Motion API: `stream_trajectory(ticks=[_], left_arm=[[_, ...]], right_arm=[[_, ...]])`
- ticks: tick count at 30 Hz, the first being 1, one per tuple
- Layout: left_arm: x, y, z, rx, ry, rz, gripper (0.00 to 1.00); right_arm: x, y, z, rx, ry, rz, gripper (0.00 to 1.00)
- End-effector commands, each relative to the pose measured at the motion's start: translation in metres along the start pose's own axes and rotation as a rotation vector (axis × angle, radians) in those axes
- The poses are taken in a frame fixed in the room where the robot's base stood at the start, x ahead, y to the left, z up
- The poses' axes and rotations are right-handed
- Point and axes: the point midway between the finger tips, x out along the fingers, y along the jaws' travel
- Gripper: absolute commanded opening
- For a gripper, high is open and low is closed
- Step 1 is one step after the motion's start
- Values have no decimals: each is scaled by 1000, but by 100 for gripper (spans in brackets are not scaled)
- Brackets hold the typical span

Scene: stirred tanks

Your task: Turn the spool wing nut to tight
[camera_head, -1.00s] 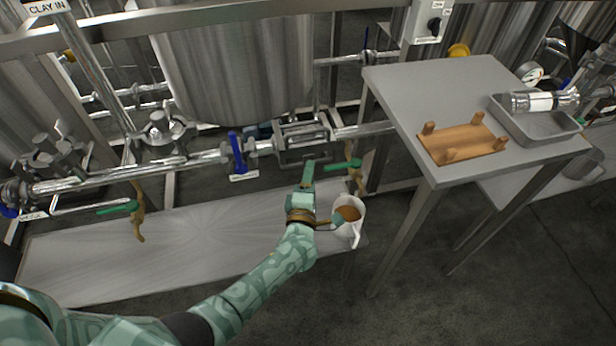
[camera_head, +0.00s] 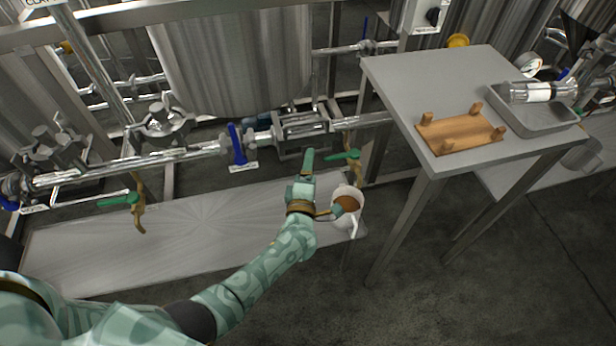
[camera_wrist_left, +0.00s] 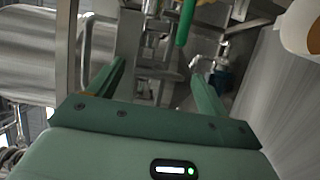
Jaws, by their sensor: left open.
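The spool section (camera_head: 302,124) is a boxy metal fitting in the horizontal pipe below the large tank, just right of a blue-handled valve. I cannot clearly pick out its wing nut or tell how tight it is. My left gripper (camera_head: 322,184) is open and empty, in front of and below the spool section in the head view. In the left wrist view the open fingers (camera_wrist_left: 158,72) spread with metal pipe fittings (camera_wrist_left: 150,50) beyond them, and nothing is between them. My right gripper is not in view.
A green valve handle (camera_head: 342,155) is close to my left gripper; a white jug (camera_head: 348,222) with brown contents is just right of it. A blue valve handle (camera_head: 236,143) stands left of the spool. A steel table (camera_head: 385,75) with a wooden rack (camera_head: 460,132) is at right.

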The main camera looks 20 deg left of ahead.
Motion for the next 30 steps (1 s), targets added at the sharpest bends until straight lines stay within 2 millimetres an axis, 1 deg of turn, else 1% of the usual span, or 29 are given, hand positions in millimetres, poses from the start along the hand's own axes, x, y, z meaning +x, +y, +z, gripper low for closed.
stream_trajectory(ticks=[2,5,8,12,15,19,21,24,30], left_arm=[[-6,1,0,0,0,-1,78],[-22,2,0,-1,0,-1,78],[-46,4,0,-1,0,-1,78],[-86,4,0,-1,-1,-1,78],[-112,3,1,-1,-2,-2,78],[-139,2,1,0,-2,-2,78],[-149,1,1,0,-2,-1,78],[-158,0,1,0,-2,-1,78],[-163,0,1,1,-2,-1,78]], right_arm=[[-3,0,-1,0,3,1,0],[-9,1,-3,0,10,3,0],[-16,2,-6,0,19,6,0],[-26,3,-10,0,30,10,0],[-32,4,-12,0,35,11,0],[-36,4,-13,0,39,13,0],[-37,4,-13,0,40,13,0],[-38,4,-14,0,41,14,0],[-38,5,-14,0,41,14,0]])
